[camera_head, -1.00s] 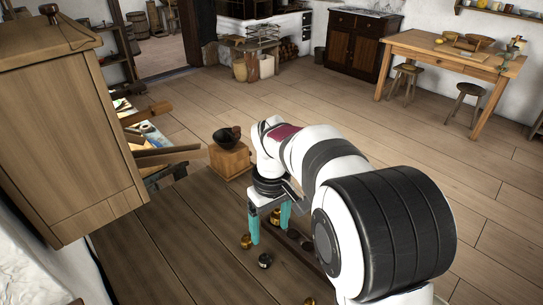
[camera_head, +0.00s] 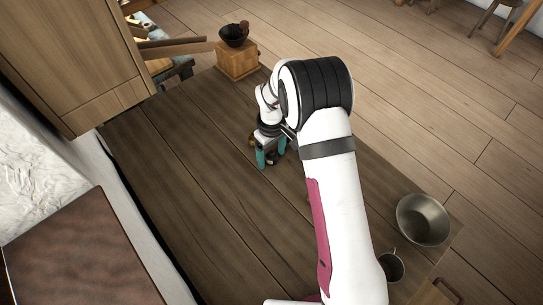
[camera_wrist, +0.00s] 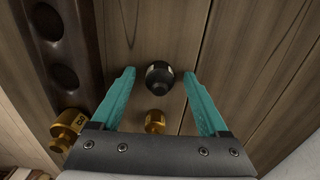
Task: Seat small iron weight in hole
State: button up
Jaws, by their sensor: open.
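The small iron weight (camera_wrist: 160,74) is dark and rounded with a knob, and stands on the wooden table in the wrist view. It sits between the tips of my open gripper (camera_wrist: 159,73), with a gap on both sides; I cannot tell whether the fingertips are at its height. A dark wooden block (camera_wrist: 78,30) with round holes lies to the left; the visible holes look empty. In the head view my gripper (camera_head: 271,157) points down at the table, and the arm hides the block and the iron weight.
In the head view a wooden grinder (camera_head: 237,60) stands at the table's far end. A metal bowl (camera_head: 422,219) and a mug (camera_head: 391,267) are at the right.

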aim_at(271, 152)
grip_shut()
dwell(0.3)
jog(key=shift+r, duration=0.1)
jog(key=shift+r, duration=0.45)
notch_tip(271, 152, up, 3)
jog(key=shift+f, duration=0.1)
jog(key=s+d+r, duration=0.2)
jog(key=d+r, duration=0.5)
jog(key=d, duration=0.4)
jog(key=w+a, duration=0.3)
jog(key=w, duration=0.7)
jog(key=shift+a+f, duration=0.2)
